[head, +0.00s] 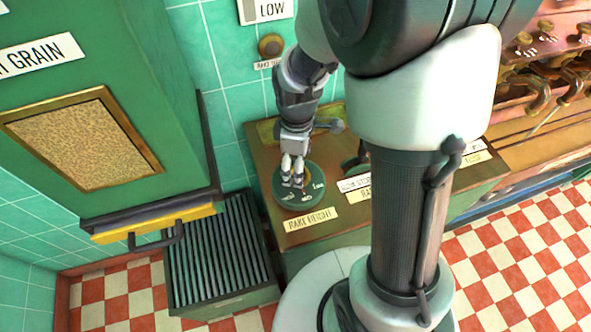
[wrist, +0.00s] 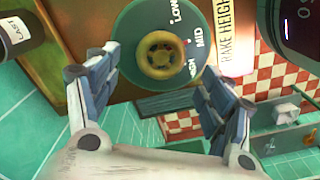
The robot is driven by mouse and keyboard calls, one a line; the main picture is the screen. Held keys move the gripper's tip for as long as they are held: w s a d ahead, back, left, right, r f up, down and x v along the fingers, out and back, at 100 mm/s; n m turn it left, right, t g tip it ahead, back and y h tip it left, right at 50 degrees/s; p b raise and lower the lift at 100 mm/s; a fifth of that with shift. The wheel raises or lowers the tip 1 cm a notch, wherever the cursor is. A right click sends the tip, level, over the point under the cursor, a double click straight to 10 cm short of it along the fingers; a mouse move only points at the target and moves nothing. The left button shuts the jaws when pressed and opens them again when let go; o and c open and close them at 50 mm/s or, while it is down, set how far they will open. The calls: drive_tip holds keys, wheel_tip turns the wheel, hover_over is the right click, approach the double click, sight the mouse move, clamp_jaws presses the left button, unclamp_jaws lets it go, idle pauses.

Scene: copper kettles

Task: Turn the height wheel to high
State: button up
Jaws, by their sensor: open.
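The height wheel is a round green dial (head: 313,190) on top of a brown cabinet, beside a "RAKE HEIGHT" label (head: 311,220). In the wrist view the green dial (wrist: 130,42) has a yellow-brown round hub (wrist: 160,55). LOW, MID and a partly hidden HIGH run down its right side. I cannot tell which mark is selected. My gripper (head: 293,182) is over the dial, pointing down. In the wrist view my gripper (wrist: 155,70) is open, with a finger on either side of the hub and nothing between them. Contact with the hub cannot be judged.
A small lever with a grey ball end (head: 335,126) stands close behind my gripper. More labels (head: 357,185) lie to the right. A ribbed dark grate (head: 218,250) and a green unit with a yellow-edged ledge (head: 155,222) stand to the left. The chequered floor (head: 510,255) is clear at right.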

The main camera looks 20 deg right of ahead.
drive_tip(key=shift+f+b, duration=0.5)
drive_tip(key=shift+f, duration=1.45)
drive_tip(key=shift+c, duration=0.4)
drive_tip(key=c, duration=1)
drive_tip(key=shift+m, duration=0.4)
drive_tip(key=m+p, duration=0.1)
drive_tip(key=m, duration=0.3)
drive_tip(key=shift+r+m+p, duration=0.1)
drive_tip(key=shift+m+p, duration=0.2)
drive_tip(key=shift+w+d+m+p, duration=0.15)
drive_tip(key=shift+m+p, duration=0.3)
drive_tip(key=shift+m, duration=1.75)
